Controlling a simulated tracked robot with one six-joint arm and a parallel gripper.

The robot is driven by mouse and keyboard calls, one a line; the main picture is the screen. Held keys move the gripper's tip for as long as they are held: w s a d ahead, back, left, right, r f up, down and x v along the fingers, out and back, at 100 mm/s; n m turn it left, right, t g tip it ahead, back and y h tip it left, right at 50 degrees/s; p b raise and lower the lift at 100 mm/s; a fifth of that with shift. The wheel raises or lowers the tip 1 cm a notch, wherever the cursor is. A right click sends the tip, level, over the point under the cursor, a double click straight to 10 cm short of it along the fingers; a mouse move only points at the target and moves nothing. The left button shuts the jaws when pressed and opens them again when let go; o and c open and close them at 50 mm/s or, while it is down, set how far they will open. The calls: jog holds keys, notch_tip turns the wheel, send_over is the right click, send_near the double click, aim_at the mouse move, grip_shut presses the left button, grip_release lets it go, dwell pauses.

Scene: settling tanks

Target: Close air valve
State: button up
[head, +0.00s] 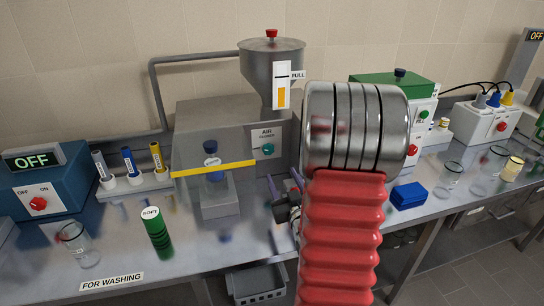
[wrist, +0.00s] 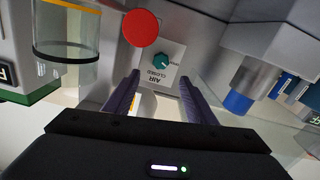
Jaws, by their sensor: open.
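The air valve is a small teal knob (head: 268,150) on a pale plate (head: 266,134) on the front of the grey machine. The plate reads AIR and CLOSED. In the wrist view the knob (wrist: 160,60) shows upside down, just beyond the fingertips. The way its pointer faces is too small to tell. My gripper (wrist: 160,79) is open, with its dark purple fingers apart and nothing between them. In the head view my gripper (head: 285,195) is below and in front of the knob, partly hidden by my red arm.
A metal hopper (head: 272,60) with a gauge marked FULL tops the machine. A yellow-edged clear guard (head: 213,169) is left of the knob. A green SOFT bottle (head: 156,229) stands on the bench. A red disc (wrist: 141,27) sits close to the knob in the wrist view.

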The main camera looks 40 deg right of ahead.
aim_at(269, 152)
jog(key=n, duration=0.9)
jog(key=x, duration=1.3)
jog(key=shift+w+d, duration=0.1)
jog(key=shift+w, duration=0.25)
jog(key=shift+c, duration=0.2)
jog(key=c, duration=1)
